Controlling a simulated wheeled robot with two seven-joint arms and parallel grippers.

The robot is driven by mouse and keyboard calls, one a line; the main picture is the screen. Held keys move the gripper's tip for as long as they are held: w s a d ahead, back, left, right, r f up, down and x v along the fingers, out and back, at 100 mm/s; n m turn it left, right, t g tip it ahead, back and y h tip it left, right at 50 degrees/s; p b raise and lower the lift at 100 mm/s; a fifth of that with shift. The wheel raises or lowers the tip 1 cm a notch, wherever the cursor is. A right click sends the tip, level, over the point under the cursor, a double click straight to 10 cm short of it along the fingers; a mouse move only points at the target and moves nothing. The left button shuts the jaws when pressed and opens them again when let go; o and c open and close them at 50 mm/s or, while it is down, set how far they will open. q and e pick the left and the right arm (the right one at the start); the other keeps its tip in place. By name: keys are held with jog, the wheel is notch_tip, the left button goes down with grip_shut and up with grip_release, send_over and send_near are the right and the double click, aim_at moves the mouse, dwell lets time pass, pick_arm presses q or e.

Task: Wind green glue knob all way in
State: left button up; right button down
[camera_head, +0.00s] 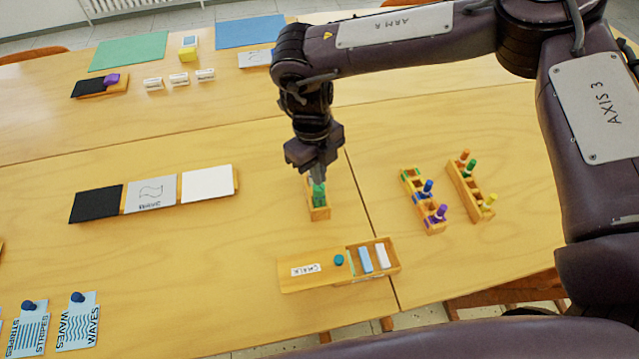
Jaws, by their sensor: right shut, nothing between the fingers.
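The green glue piece (319,196) stands in a small wooden holder (318,214) near the middle of the table. My right gripper (317,175) points down directly over it, with its fingertips shut at the top of the green piece. Nothing shows between the fingers. The fingers hide the top of the green piece, so I cannot tell how far in its knob is. My left gripper is not in the view.
A chalk box (300,282) with a teal knob lies just in front of the holder. Two wooden racks (432,228) with coloured pieces stand to the right. Three tiles (152,195) lie left. Bare table separates the holder from the tiles.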

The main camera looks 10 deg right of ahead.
jog(key=shift+f+b, duration=0.5)
jog(key=shift+f, duration=0.35)
dwell(0.9)
jog(key=shift+r, duration=0.25)
jog(key=shift+r+p, duration=0.3)
jog(key=shift+p, duration=0.25)
jog(key=c, duration=2.1)
grip_release()
jog(key=shift+c, duration=0.2)
jog(key=o, duration=1.7)
jog(key=shift+o, duration=0.2)
